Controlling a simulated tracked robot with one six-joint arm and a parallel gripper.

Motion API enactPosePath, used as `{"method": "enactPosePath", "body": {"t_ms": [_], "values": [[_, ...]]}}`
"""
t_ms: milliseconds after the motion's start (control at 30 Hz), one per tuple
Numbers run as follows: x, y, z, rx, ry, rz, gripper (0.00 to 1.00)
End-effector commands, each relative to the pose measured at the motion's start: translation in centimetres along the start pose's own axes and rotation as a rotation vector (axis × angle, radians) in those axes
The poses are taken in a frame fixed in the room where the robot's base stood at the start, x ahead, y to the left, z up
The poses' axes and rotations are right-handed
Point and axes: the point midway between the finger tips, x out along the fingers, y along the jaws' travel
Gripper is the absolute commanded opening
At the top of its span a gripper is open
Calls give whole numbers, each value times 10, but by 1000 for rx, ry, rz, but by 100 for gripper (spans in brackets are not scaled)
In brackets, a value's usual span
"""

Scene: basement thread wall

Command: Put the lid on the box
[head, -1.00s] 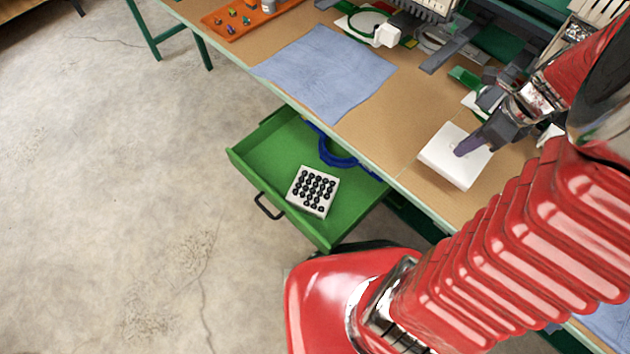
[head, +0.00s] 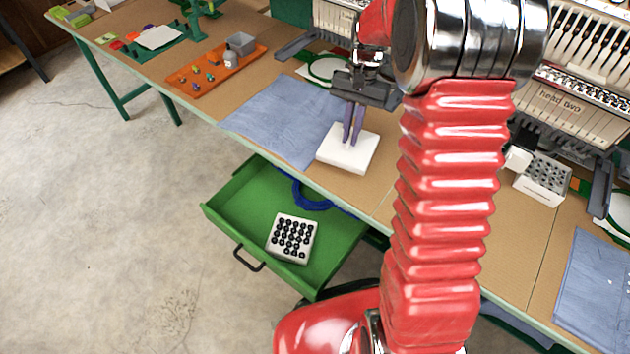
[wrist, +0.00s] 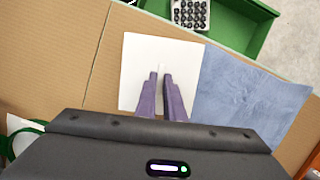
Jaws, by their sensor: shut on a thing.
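The white square lid (head: 352,150) is at my gripper (head: 353,125), whose two purple fingers are shut on a small knob at its middle. In the wrist view, the lid (wrist: 140,85) lies flat beneath the fingertips (wrist: 161,78). It is over the table, beside the blue cloth; any gap beneath it is hard to tell. A white open box (head: 292,238) full of black round pieces sits in the open green drawer, below and left of the lid. Another white open box (head: 541,183) with grey round contents stands on the table at right.
The green drawer (head: 330,255) juts out from the table's front edge and also holds a blue ring (head: 312,200). A blue cloth (head: 275,115) lies left of the lid. An orange tray (head: 180,88) with small parts is farther left. Embroidery machines stand behind.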

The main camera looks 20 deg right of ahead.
Motion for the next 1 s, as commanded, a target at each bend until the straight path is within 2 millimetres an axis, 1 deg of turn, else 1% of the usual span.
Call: {"method": "enactPosePath", "body": {"t_ms": [33,200,300,400,533,1000], "values": [[3,-18,1,-98,0,25,0],[11,-66,8,-407,0,104,0],[15,-86,12,-545,0,140,0],[17,-99,15,-629,0,161,0],[18,-104,16,-667,1,171,0],[18,-103,16,-664,1,169,0]]}}
